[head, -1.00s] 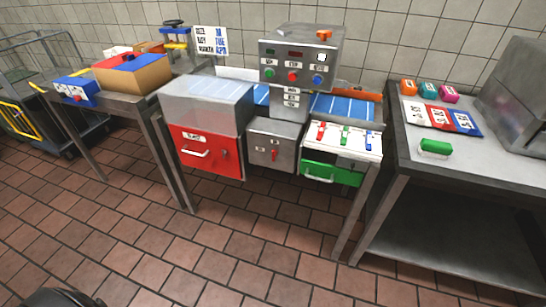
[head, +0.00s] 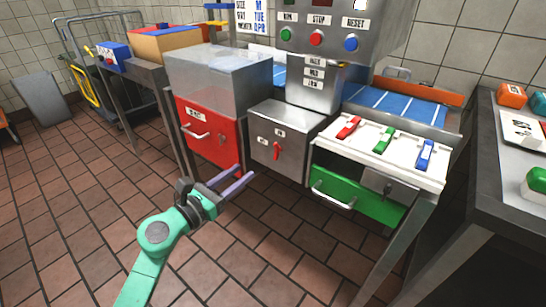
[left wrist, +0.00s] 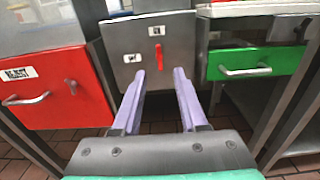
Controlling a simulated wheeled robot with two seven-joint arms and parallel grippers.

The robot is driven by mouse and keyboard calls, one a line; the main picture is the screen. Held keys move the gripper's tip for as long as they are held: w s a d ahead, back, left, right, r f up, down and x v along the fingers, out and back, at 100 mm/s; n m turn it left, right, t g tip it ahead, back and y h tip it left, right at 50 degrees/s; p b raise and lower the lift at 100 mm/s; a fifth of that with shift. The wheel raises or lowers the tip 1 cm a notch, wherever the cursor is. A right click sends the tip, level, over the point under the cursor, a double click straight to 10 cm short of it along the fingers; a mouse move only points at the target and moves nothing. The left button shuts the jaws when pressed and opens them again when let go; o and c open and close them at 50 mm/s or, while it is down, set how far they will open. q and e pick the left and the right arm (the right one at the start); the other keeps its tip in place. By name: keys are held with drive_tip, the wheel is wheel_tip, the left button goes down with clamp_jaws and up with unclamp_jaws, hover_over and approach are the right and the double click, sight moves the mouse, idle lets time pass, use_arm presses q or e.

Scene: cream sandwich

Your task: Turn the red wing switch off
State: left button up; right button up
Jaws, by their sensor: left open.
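The red wing switch (head: 277,151) is on the front of a grey metal box (head: 290,119) between the red and green drawers. Its handle stands upright, with one small label above it and one to its left. In the left wrist view the switch (left wrist: 159,56) shows just beyond and between the fingertips. My left gripper (head: 241,178) is open and empty, in front of the box and lower left of the switch in the head view. Its two lilac fingers (left wrist: 159,74) point at the box and appear apart from the switch. My right gripper is out of view.
A red drawer (head: 212,136) with a handle is left of the box. A green drawer (head: 352,194) under a white panel (head: 411,156) with red, green and blue levers is to the right. A control panel (head: 316,84) with buttons rises behind. Tiled floor in front is clear.

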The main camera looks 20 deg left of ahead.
use_arm(q)
drive_tip(key=p, duration=0.1)
approach(274, 146)
drive_tip(key=w, duration=0.2)
drive_tip(key=x, duration=0.7)
drive_tip(key=shift+d, duration=0.35)
clamp_jaws()
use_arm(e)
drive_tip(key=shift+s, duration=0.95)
